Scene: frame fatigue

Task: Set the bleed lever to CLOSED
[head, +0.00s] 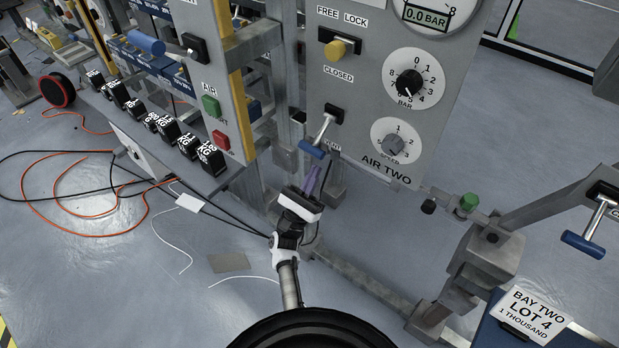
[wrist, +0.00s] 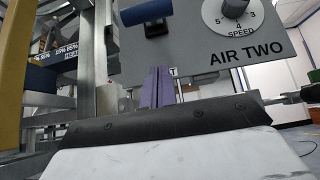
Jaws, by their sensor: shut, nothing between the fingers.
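The bleed lever (head: 312,149) is on the AIR TWO panel (head: 365,120), with a metal arm and a blue handle. It angles down and left toward the partly hidden label that ends in "ENT". The CLOSED label (head: 338,74) is printed above its mount. My gripper (head: 314,172) has purple fingers pointing up, just below the blue handle. The fingers are shut and empty. In the wrist view the handle (wrist: 146,11) is at the top edge, above the closed fingertips (wrist: 158,72). I cannot tell whether they touch it.
The panel also carries a yellow knob (head: 339,48), a BAR dial (head: 409,84) and a SPEED dial (head: 393,145). Left is a panel with green (head: 211,106) and red (head: 221,140) buttons. Another blue-handled lever (head: 584,244) is at right. Cables (head: 75,205) lie on the floor.

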